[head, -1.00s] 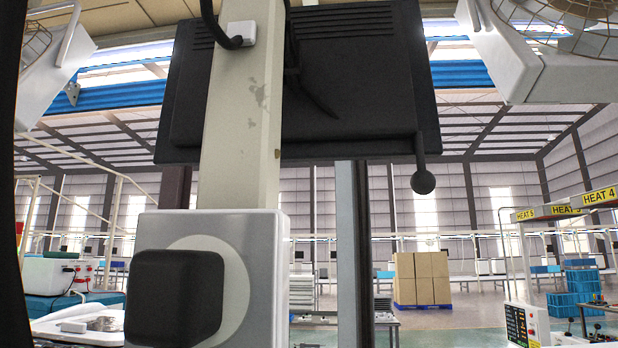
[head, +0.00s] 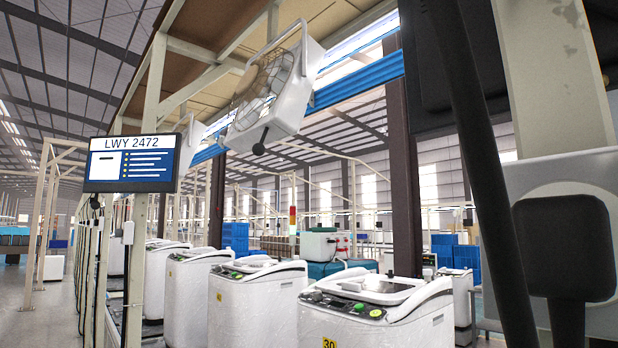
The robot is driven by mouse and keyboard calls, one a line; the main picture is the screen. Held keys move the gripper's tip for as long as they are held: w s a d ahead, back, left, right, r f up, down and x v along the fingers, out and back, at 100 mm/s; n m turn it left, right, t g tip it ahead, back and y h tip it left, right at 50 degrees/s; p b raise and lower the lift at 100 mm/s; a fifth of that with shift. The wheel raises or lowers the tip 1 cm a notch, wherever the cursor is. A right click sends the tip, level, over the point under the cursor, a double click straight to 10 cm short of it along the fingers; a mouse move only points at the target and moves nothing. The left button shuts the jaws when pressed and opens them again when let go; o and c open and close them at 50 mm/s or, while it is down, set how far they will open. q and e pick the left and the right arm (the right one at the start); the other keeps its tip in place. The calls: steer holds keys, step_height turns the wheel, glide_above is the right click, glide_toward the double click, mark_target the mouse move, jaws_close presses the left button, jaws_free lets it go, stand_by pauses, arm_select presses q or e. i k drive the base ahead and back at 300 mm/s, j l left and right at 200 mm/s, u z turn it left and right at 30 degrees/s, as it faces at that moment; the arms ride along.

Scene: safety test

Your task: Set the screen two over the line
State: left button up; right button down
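A lit screen (head: 131,163) reading "LWY 2472" is at the left, above the line, beside a pale frame post. It shows a blue and white page with a white box and short text lines too small to read. A dark panel (head: 497,62), the back of another screen, is cut off at the upper right behind a pale post (head: 562,80). White washing machines (head: 375,310) stand in a row below, running back to the left. Neither of my grippers is in view.
A dark upright bar (head: 480,170) crosses the right side. Open floor (head: 40,310) shows at the left.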

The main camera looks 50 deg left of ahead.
mark_target(141, 164)
steer(key=k+j+u, duration=0.1)
steer(key=k+u, duration=0.15)
steer(key=k, duration=0.4)
steer(key=j+u, duration=0.1)
steer(key=u, duration=0.35)
steer(key=i+u, duration=0.1)
steer(key=u, duration=0.35)
steer(key=j+u, duration=0.1)
steer(key=u, duration=0.3)
steer(key=i+u, duration=0.1)
steer(key=u, duration=0.8)
steer(key=i+l+u, duration=0.1)
steer(key=i, duration=0.4)
steer(key=i+l, duration=0.3)
steer(key=i, duration=0.2)
steer(key=i+u, duration=0.05)
